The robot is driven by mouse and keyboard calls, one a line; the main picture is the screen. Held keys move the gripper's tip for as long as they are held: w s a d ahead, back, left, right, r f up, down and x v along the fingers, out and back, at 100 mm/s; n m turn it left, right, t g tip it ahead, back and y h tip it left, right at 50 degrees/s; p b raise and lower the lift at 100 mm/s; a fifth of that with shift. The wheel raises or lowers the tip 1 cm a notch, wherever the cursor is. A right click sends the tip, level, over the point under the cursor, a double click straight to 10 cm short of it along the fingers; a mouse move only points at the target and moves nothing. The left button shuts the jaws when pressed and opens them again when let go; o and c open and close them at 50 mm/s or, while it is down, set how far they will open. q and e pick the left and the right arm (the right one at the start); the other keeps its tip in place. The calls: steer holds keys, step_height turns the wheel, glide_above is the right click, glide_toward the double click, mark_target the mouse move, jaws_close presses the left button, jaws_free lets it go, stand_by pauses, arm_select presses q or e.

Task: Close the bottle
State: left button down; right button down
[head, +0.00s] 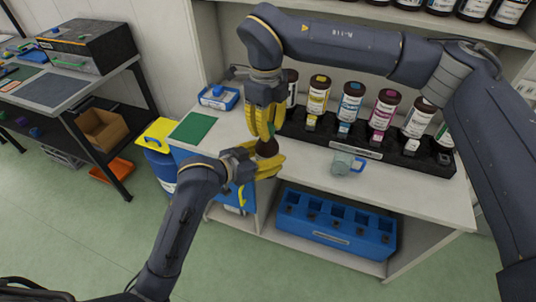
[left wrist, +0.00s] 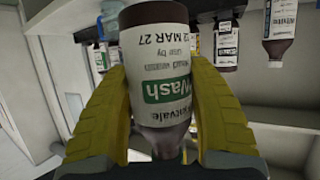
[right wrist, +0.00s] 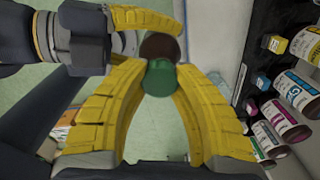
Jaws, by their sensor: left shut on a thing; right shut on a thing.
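My left gripper (head: 267,165) is shut on a dark brown bottle (head: 267,148) over the front left of the bench. The left wrist view shows the bottle's white and green "Wash" label (left wrist: 160,85) between the yellow fingers. My right gripper (head: 266,122) is just above, fingers pointing down, shut on a green cap (right wrist: 159,78). The cap shows in the right wrist view between the fingertips, overlapping the brown bottle (right wrist: 160,46) beyond it. The bottle's mouth is hidden, so I cannot tell whether cap and bottle touch.
A black rack (head: 350,145) with several ink bottles stands along the back of the bench. A green mat (head: 192,128) and a blue tray (head: 219,97) lie left. A blue crate (head: 333,222) is on the shelf below.

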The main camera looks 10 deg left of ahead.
steer(key=m, duration=1.1)
steer(key=shift+m, duration=0.3)
steer(key=c, duration=1)
jaws_free()
steer(key=shift+c, duration=0.2)
step_height(320, 180, up, 12)
steer(key=shift+s, duration=0.1)
